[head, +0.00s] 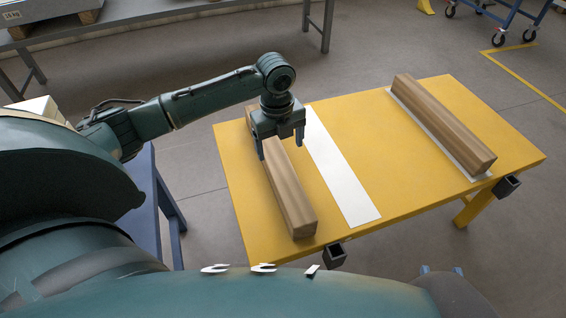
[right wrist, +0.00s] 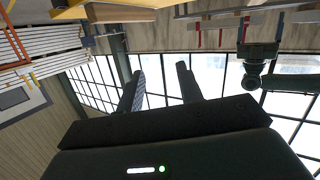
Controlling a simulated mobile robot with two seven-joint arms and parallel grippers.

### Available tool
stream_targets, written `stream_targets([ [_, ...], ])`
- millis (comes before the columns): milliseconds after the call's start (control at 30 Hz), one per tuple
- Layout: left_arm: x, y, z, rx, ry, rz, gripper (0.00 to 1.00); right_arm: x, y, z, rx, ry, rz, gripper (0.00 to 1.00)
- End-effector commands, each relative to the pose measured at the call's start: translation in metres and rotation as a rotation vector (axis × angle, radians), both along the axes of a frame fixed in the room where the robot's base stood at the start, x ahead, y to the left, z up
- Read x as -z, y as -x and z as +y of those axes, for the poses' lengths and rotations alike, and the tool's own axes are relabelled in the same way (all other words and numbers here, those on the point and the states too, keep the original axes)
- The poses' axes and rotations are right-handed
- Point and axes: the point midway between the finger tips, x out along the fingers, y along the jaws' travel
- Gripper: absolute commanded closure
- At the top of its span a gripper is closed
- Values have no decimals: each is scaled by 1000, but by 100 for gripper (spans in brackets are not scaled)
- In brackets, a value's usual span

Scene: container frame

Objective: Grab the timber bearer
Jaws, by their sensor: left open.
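One timber bearer (head: 290,195) lies lengthwise along the left side of the yellow table (head: 360,130). A second timber bearer (head: 440,125) lies on a white strip along the right side. My left gripper (head: 280,145) points down over the far part of the left bearer. Its open fingers appear on either side of that bearer; contact cannot be told. The gripper hides part of the bearer. My right gripper (right wrist: 160,88) shows in the right wrist view with fingers apart and nothing between them.
A bare white strip (head: 342,175) lies between the bearers. Black square brackets (head: 334,254) stick out at the table's near edge, another (head: 507,187) at its right corner.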

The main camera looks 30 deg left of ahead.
Motion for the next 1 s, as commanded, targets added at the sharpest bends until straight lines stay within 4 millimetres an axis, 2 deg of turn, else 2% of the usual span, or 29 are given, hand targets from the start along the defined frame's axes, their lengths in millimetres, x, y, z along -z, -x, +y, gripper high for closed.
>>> stream_targets([
  [33,-3,-6,14,27,-16,7,20,7,0,1,-4,3,-9,64],
  [100,-9,-9,24,59,-25,20,20,8,0,2,-8,6,-17,64],
  [233,-8,-11,32,87,-29,33,20,9,-1,3,-13,8,-37,64],
  [500,42,-11,33,90,-29,34,20,9,-3,8,-34,1,-159,64],
  [600,56,-11,32,90,-28,33,20,7,-3,10,-43,-2,-198,64],
  [833,72,-12,32,89,-27,32,20,7,-2,13,-57,-7,-250,64],
  [1000,101,-16,33,89,-28,31,20,10,2,20,-93,-18,-353,64],
])
